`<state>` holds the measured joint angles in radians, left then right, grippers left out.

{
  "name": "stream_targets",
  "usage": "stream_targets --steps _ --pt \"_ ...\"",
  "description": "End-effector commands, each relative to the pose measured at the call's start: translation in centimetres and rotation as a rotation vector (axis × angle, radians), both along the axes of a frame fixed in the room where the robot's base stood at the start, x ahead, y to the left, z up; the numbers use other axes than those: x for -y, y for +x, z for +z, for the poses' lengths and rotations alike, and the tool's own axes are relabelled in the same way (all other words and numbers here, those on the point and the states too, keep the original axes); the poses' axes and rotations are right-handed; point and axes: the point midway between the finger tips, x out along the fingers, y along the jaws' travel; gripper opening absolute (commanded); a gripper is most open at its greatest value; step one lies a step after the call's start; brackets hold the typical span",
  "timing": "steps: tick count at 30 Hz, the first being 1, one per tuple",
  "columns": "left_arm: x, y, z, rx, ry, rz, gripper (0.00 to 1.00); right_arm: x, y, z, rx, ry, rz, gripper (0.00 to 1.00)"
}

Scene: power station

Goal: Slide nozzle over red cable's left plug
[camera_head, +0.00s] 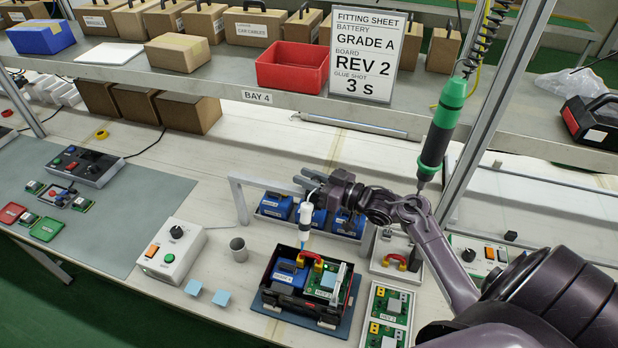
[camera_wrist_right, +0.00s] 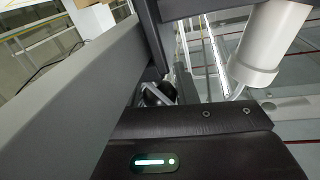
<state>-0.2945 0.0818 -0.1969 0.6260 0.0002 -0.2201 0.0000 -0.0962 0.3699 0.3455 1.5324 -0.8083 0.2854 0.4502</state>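The red cable (camera_head: 311,257) arches between a blue battery and a green board in a black open case (camera_head: 284,297). Its left plug (camera_head: 301,261) is yellowish and sits by the battery. My right gripper (camera_head: 314,184) is above the case, shut on a white glue dispenser (camera_head: 306,214) that hangs upright. In the right wrist view the white dispenser body (camera_wrist_right: 268,45) shows at upper right; the nozzle tip is hidden. My left gripper is out of view.
A rack of blue batteries (camera_head: 275,206) stands behind the case. A grey cup (camera_head: 238,249) and a control box (camera_head: 170,252) are left. A tray with another red cable (camera_head: 395,261) and a board tray (camera_head: 388,318) are right. A green screwdriver (camera_head: 440,130) hangs above.

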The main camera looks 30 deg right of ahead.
Motion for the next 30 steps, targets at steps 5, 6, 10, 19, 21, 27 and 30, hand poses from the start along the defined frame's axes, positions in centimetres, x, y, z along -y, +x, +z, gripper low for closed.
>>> stream_targets --steps 5,6,10,19,21,27,30 --pt "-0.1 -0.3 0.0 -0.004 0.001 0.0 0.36 0.1 0.1 0.1 0.001 -0.003 -0.001 0.45" --pt "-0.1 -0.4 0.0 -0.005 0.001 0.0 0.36 0.1 0.0 0.1 0.001 -0.003 -0.001 0.46" --pt "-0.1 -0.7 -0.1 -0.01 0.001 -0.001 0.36 0.0 0.0 0.0 0.0 -0.002 -0.001 0.46" --pt "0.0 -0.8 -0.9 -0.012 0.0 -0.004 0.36 1.0 -1.8 -0.4 -0.003 -0.004 -0.001 0.46" --pt "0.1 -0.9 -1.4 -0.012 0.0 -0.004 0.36 1.7 -2.9 -0.4 -0.002 -0.005 -0.002 0.46" --pt "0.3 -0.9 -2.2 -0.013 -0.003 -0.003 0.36 3.2 -5.6 -0.3 -0.001 -0.004 0.0 0.46" --pt "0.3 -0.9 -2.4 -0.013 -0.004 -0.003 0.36 3.7 -6.4 -0.2 -0.001 -0.003 -0.001 0.46"
